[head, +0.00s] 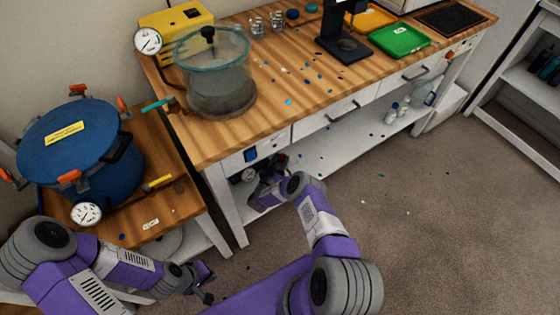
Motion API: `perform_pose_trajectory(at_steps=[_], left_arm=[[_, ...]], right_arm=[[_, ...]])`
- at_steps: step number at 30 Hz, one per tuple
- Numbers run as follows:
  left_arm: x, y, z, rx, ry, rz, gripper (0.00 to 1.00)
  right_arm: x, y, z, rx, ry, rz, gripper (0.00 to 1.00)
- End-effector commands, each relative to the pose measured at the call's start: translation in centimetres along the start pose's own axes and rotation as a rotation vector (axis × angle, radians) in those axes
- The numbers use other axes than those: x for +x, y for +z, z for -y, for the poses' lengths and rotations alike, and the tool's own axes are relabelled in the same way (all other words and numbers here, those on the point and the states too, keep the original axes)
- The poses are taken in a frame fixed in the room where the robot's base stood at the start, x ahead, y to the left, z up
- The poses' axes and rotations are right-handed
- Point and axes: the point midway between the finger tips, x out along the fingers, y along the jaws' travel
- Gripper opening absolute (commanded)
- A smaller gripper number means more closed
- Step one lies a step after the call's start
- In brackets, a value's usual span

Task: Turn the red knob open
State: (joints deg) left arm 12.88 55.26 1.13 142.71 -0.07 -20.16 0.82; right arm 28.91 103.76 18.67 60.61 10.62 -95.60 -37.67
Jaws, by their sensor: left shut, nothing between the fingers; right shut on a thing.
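My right gripper (258,188) reaches under the front left of the wooden bench, beside a small gauge (249,175). It is shut on the red knob, of which only a small dark reddish part (280,160) shows; my gripper and wrist hide the rest, so I cannot tell how far the knob is turned. My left gripper (207,283) is shut and empty, low in front of the small wooden stand and well apart from the knob.
The bench (195,145) overhangs my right gripper; its white leg (226,205) stands just left. A blue pressure pot (75,150) is on the stand at left. A clear chamber (220,80) stands on the bench. The carpet (440,230) at right is mostly free.

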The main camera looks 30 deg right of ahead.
Motion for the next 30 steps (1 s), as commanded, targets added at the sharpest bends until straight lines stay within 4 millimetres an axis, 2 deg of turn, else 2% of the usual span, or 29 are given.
perform_pose_trajectory(at_steps=[1, 5, 6, 16, 27, 30], left_arm=[[0.0, 0.0, 0.0, 0.000, 0.000, 0.000, 0.00], [0.0, 0.0, 0.0, 0.000, 0.000, 0.000, 0.00], [0.0, 0.0, 0.0, 0.000, 0.000, 0.000, 0.00], [-0.3, 0.0, -0.1, 0.000, 0.000, 0.000, 0.00], [-2.3, 0.1, -0.9, 0.000, 0.000, 0.000, 0.00], [-2.5, 0.1, -0.9, 0.000, 0.000, 0.000, 0.00]], right_arm=[[-0.1, 0.1, -0.1, -0.002, 0.001, 0.002, 0.42], [0.0, 0.1, -0.1, -0.002, 0.000, 0.002, 0.62], [0.0, 0.1, 0.0, -0.001, 0.000, 0.002, 0.64], [-0.6, 0.0, 0.0, -0.001, -0.002, 0.002, 0.64], [-6.3, -0.1, 0.0, -0.002, -0.003, 0.003, 0.64], [-7.2, -0.1, 0.0, -0.001, -0.002, 0.002, 0.64]])
